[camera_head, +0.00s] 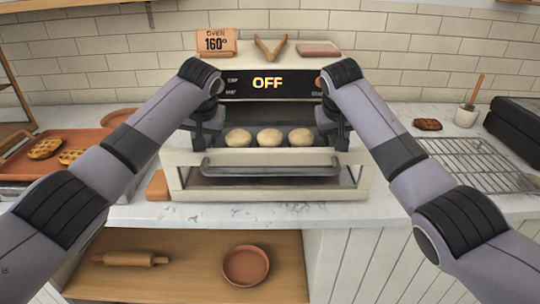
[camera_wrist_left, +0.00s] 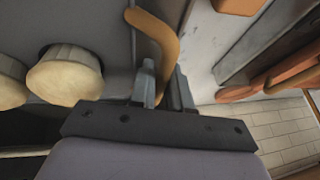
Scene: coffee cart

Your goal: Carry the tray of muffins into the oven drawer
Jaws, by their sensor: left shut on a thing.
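The dark tray (camera_head: 254,131) holds pale muffins (camera_head: 270,137), with three visible in the head view. It sits at the open oven drawer (camera_head: 180,157), behind the drawer's dark handle bar; whether it rests on the drawer floor is hidden. My left gripper (camera_head: 207,138) is at the tray's left end. In the left wrist view its fingers (camera_wrist_left: 165,90) are shut on the tray's tan curved handle (camera_wrist_left: 158,40), beside the muffins (camera_wrist_left: 65,78). My right gripper (camera_head: 338,132) is at the tray's right end; its fingers are too dark and small to read.
The oven display (camera_head: 267,83) reads OFF. A terracotta tray of waffles (camera_head: 46,148) lies at left, a wire cooling rack (camera_head: 475,160) at right. A rolling pin (camera_head: 130,259) and bowl (camera_head: 246,265) are on the shelf below. Counter beside the oven is partly clear.

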